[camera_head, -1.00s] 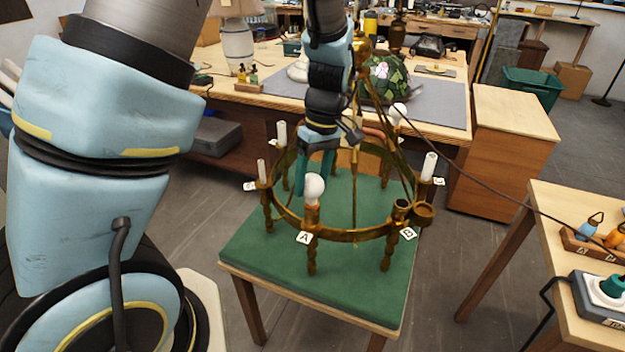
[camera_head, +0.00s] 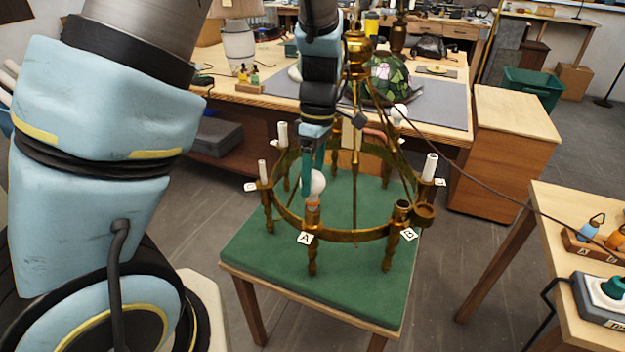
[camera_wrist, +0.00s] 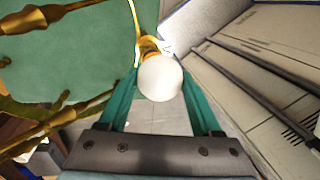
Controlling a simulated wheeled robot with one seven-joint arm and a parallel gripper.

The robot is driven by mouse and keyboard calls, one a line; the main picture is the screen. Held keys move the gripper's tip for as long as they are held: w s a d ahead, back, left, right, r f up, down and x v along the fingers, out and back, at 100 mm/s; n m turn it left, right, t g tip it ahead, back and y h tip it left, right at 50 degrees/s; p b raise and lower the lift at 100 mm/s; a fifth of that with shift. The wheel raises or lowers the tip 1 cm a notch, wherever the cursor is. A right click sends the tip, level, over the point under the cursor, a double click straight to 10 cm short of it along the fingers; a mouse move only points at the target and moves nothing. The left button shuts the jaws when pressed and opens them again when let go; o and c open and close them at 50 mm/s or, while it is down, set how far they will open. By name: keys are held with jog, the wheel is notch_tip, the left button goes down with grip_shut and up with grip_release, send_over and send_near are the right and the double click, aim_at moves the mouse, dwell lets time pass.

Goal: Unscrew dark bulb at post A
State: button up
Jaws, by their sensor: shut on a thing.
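A round white bulb (camera_head: 318,186) stands upright in the socket at post A on the brass chandelier ring (camera_head: 345,235). The tag with the letter A (camera_head: 305,238) is just below it. My gripper (camera_head: 311,190) has come to the bulb from above, and its green fingers are at the bulb's sides. In the wrist view the bulb (camera_wrist: 160,78) sits between the two green fingers (camera_wrist: 160,92), which are shut on it. The bulb's base is mostly hidden by its globe there.
The chandelier stands on a green-topped table (camera_head: 265,250). A tag B (camera_head: 408,234) marks the empty cup to the right. A dark cord (camera_head: 490,182) runs right. A side table (camera_head: 575,225) holds bulbs.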

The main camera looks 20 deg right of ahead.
jog(key=shift+r, duration=1.95)
